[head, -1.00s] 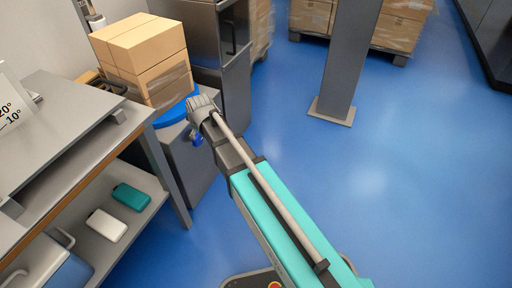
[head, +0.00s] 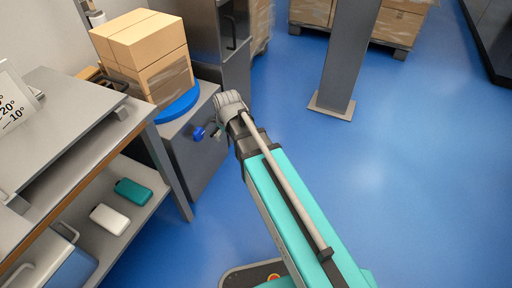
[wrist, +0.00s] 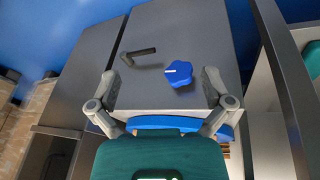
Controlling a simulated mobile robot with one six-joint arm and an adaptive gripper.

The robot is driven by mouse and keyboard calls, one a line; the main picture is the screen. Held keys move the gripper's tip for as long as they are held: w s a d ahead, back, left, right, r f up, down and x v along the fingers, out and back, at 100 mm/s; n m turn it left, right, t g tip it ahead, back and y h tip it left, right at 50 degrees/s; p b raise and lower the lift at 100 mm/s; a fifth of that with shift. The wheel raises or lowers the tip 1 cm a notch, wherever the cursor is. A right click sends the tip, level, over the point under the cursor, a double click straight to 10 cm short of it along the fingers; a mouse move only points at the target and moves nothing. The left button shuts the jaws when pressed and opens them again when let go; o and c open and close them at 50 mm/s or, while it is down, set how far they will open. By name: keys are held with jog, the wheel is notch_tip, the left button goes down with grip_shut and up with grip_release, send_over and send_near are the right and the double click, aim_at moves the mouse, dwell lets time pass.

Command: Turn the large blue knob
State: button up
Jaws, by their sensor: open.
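The large blue knob (wrist: 178,74) sits on the front face of a grey cabinet (wrist: 205,40) in the wrist view. It is lobed and has a white mark line. In the head view the knob (head: 199,133) shows small on the cabinet front, just left of my arm's end. My gripper (wrist: 162,86) is open, with its two fingers spread wide on either side of the knob in the picture. The knob appears beyond the fingertips, apart from them. In the head view the gripper (head: 217,130) is mostly hidden behind my wrist.
A dark lever handle (wrist: 140,55) is beside the knob on the same face. A blue round plate (head: 180,106) on the cabinet top bears cardboard boxes (head: 140,45). A grey shelf bench (head: 75,90) stands at left. Blue floor is clear to the right.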

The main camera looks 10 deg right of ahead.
jog(key=s+d+m+g, duration=0.2)
jog(key=s+d+m, duration=0.3)
jog(key=s+d, duration=0.3)
jog(key=shift+s+d+f+g+h, duration=0.3)
jog(key=shift+s+d, duration=0.1)
jog(key=shift+s, duration=0.15)
dwell(0.8)
jog(key=n+t+y, duration=0.1)
jog(key=n+y, duration=0.3)
jog(key=n, duration=0.4)
send_near(197, 135)
jog(key=shift+w+d+r, duration=0.15)
jog(key=shift+w+d, duration=0.1)
jog(key=shift+w, duration=0.25)
jog(key=shift+w+d+r, duration=0.2)
jog(key=shift+w+d, duration=0.1)
jog(key=shift+w, duration=0.2)
jog(key=shift+f, duration=0.15)
jog(key=b+x, duration=1.3)
jog(key=shift+w+a+f, duration=0.15)
jog(key=shift+w+f, duration=0.05)
jog(key=shift+f, duration=0.05)
jog(key=c, duration=0.8)
